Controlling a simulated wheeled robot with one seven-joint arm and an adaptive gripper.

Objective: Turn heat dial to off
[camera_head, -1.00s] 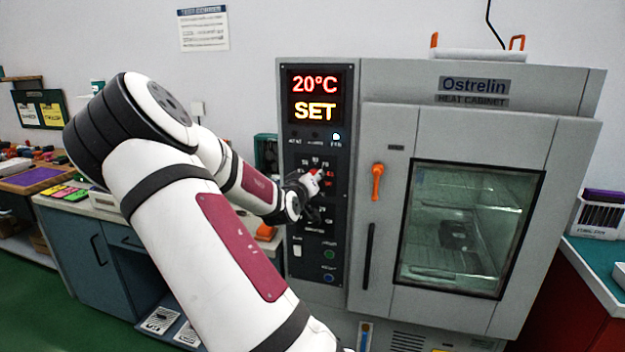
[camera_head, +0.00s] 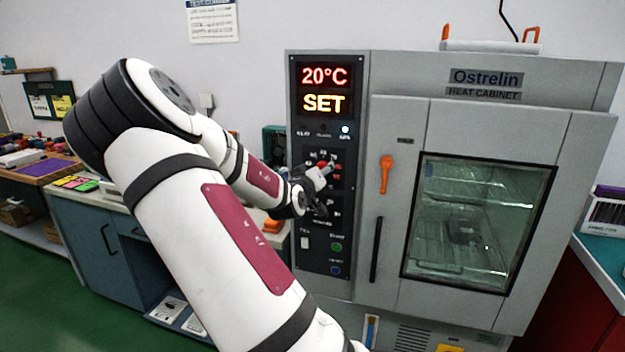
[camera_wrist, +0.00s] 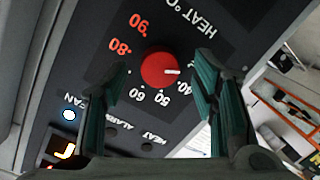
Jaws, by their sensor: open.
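The heat dial (camera_wrist: 158,70) is a round red knob on the dark panel, ringed by printed numbers, seen upside down in the wrist view. Its white pointer mark faces right in that picture, close to the side of the 40. My gripper (camera_wrist: 160,75) is open, with one dark green finger on each side of the dial and visible gaps between. In the head view my gripper (camera_head: 316,190) is in front of the control panel (camera_head: 309,250) and partly covers the dial area. Any off mark is not legible.
The heat cabinet's display (camera_head: 323,90) reads 20°C and SET. To the right are an orange door latch (camera_head: 386,174), a black handle (camera_head: 376,250) and the glass door (camera_head: 475,220). A green button (camera_head: 337,247) and blue button (camera_head: 336,270) sit low on the panel.

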